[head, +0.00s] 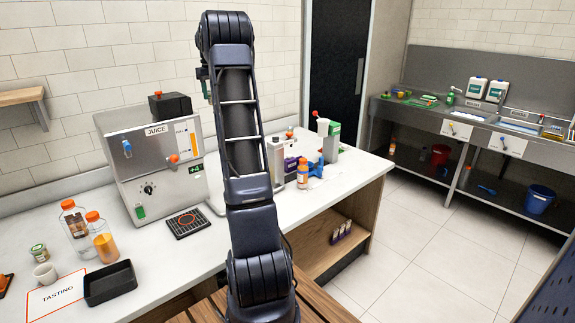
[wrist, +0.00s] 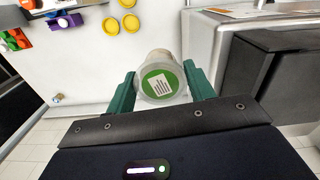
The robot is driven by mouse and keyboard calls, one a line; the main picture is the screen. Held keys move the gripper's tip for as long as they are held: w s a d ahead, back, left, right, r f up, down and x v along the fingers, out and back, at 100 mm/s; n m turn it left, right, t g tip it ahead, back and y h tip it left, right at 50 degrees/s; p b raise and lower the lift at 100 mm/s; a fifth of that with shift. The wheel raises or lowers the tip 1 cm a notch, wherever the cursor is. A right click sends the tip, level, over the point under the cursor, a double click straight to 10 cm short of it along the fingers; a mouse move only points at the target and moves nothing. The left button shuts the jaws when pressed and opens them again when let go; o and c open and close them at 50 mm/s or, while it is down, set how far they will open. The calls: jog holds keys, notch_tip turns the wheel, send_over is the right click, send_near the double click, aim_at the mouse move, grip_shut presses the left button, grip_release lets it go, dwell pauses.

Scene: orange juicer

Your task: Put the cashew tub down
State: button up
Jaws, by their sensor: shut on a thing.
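The cashew tub (wrist: 161,84), a pale round tub with a green label and white square on its lid, is between the two green fingers of my gripper (wrist: 159,74) in the wrist view. The fingers are shut on its sides. White counter shows beyond it, but I cannot tell its exact height. In the head view my raised arm hides the tub, and only a small green part of the gripper shows beside the arm's top.
The metal juicer (head: 152,160) stands on the white counter (head: 160,262). A black tray (head: 108,285), orange-capped bottles (head: 103,240), a cup (head: 45,273), a small green-lidded jar (head: 39,252) and the tasting card (head: 55,297) occupy the left. Bottles and cartons stand right of my arm.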

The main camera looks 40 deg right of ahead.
jog(key=s+d+f+m, duration=0.1)
jog(key=s+d+f, duration=0.65)
jog(key=s, duration=0.25)
jog(key=s+d+f+m, duration=0.1)
jog(key=s+d+f, duration=0.6)
jog(key=s, duration=0.4)
jog(key=s+d+f+m, duration=0.1)
jog(key=s+d+f, duration=0.5)
jog(key=s+f, duration=0.35)
jog(key=shift+s+a+f, duration=0.1)
jog(key=shift+s+f, duration=0.15)
jog(key=shift+f, duration=3.15)
jog(key=shift+s+d+f, duration=0.1)
jog(key=shift+s+f, duration=0.1)
jog(key=shift+f, duration=3.15)
jog(key=shift+s+a+f, duration=0.1)
jog(key=shift+s+f, duration=0.15)
jog(key=shift+f, duration=3.15)
jog(key=shift+f, duration=0.1)
jog(key=o, duration=0.7)
jog(key=shift+o, duration=1.4)
